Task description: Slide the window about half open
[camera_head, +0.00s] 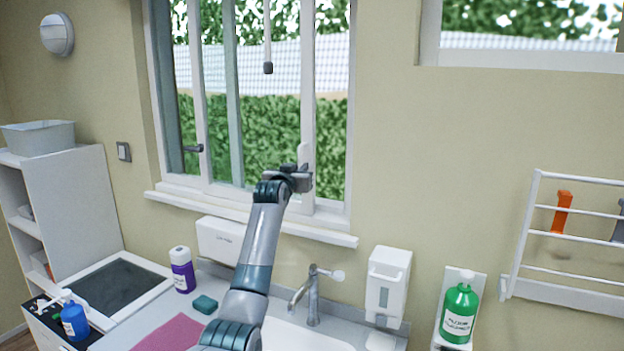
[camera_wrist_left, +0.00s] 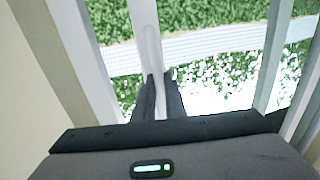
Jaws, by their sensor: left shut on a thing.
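The window (camera_head: 308,110) has white upright frame bars and a sill, with hedge and a pale fence behind it. A white handle (camera_head: 303,153) stands on an upright bar right of the window's middle. My left gripper (camera_head: 301,168) reaches up over the sink to this bar and is shut on the handle. In the left wrist view its two dark fingers (camera_wrist_left: 158,95) sit on both sides of the white handle (camera_wrist_left: 151,45). The fingertip contact is partly hidden in the head view. My right gripper is not in view.
Below the sill (camera_head: 250,217) are a tap (camera_head: 313,295), a white dispenser (camera_head: 387,285), a purple bottle (camera_head: 182,270) and a green bottle (camera_head: 459,312). A dark latch (camera_head: 193,148) is at the window's left.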

